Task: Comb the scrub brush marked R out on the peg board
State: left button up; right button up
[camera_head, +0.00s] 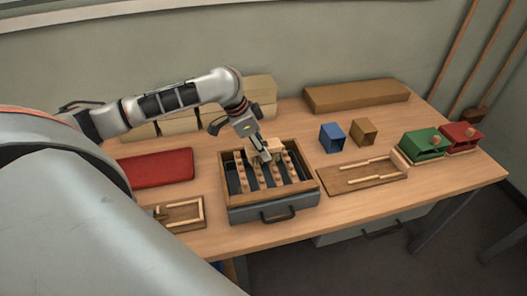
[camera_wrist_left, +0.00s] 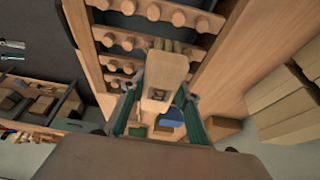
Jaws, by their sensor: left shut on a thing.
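My left gripper (camera_head: 258,145) is shut on a pale wooden scrub brush (camera_head: 270,150) above the back part of the peg board. In the left wrist view the brush (camera_wrist_left: 160,78) sits between the two fingers, with short bristles at its far end, close to the pegs. A small dark mark shows on its face, too small to read. The peg board (camera_head: 282,186) has several rows of round wooden pegs in a wood-framed box with a grey drawer front; it also shows in the left wrist view (camera_wrist_left: 127,54). I cannot tell whether bristles touch pegs. My right gripper is not in view.
A red mat (camera_head: 155,169) lies left of the peg board and a small wooden tray (camera_head: 202,213) in front of it. A blue box (camera_head: 332,138), a brown box (camera_head: 363,132), a stick tray (camera_head: 345,182), a green box (camera_head: 423,145) and a red box (camera_head: 461,138) stand right.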

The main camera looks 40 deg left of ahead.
pick_arm(q)
jog(key=shift+w+a+f, duration=0.1)
jog(key=shift+w+a, duration=0.35)
jog(key=shift+a, duration=0.1)
jog(key=shift+s+d, duration=1.3)
jog(key=shift+d, duration=0.25)
jog(key=shift+s+d, duration=1.3)
jog(key=shift+d, duration=0.2)
jog(key=shift+w+a, duration=1.5)
jog(key=shift+a, duration=0.25)
jog(key=shift+w+a, duration=1.1)
jog(key=shift+a, duration=0.2)
jog(key=shift+s+d+r, duration=0.1)
jog(key=shift+s+d, duration=1.2)
jog(key=shift+d, duration=0.25)
jog(key=shift+s+d+r, duration=0.1)
jog(key=shift+s+d, duration=1.15)
jog(key=shift+d, duration=0.25)
jog(key=shift+w+a+f, duration=0.15)
jog(key=shift+w+a, duration=1.15)
jog(key=shift+a, duration=0.25)
jog(key=shift+w+a, duration=1.35)
jog(key=shift+a, duration=0.15)
jog(key=shift+r, duration=3.15)
